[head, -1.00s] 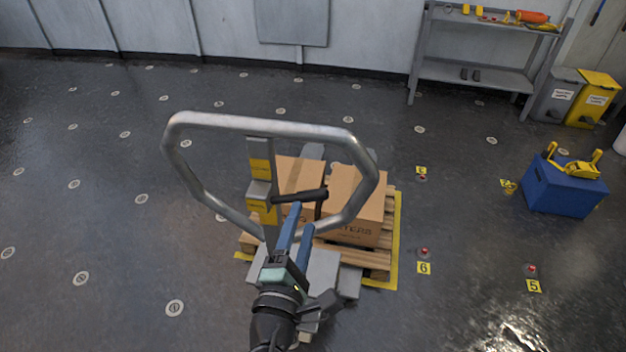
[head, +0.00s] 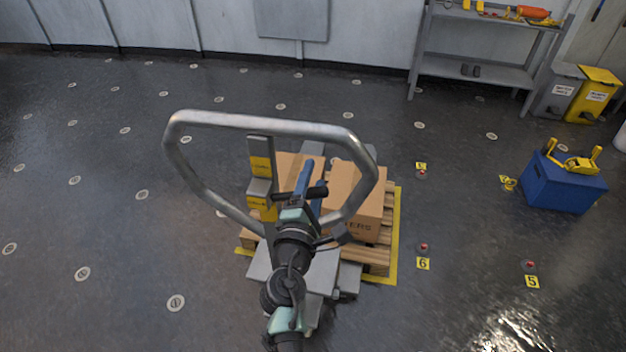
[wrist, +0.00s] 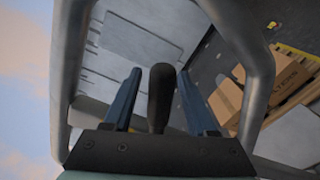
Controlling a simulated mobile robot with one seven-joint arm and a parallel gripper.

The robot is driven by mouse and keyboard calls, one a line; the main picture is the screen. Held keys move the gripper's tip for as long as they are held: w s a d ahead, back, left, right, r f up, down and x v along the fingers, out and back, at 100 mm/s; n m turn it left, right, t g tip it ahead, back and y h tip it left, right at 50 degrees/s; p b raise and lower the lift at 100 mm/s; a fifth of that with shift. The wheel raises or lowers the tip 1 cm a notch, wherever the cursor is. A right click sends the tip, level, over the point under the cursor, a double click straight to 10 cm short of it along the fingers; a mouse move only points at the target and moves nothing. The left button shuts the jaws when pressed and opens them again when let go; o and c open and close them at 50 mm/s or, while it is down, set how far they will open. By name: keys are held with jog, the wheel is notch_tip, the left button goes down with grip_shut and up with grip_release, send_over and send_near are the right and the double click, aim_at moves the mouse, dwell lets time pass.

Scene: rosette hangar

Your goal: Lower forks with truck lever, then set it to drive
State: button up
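The truck's black lever (head: 312,192) sticks out to the right from a grey bracket with yellow labels (head: 261,175), inside the truck's grey handle loop (head: 270,124). My gripper (head: 312,168) has its two blue fingers at the lever. In the wrist view the black lever (wrist: 161,98) stands between the fingers, with a gap on both sides. My gripper is open and not closed on it. The truck's grey body (head: 322,272) is below, partly hidden by my arm. The forks are mostly hidden under the pallet (head: 378,258).
Cardboard boxes (head: 355,200) sit on the pallet, inside a yellow floor outline (head: 397,220). A blue box (head: 563,188) with a yellow tool stands at right. Small numbered markers (head: 423,264) lie on the floor. A shelf (head: 475,72) and bins stand at the back. The left floor is clear.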

grip_shut()
dwell(1.3)
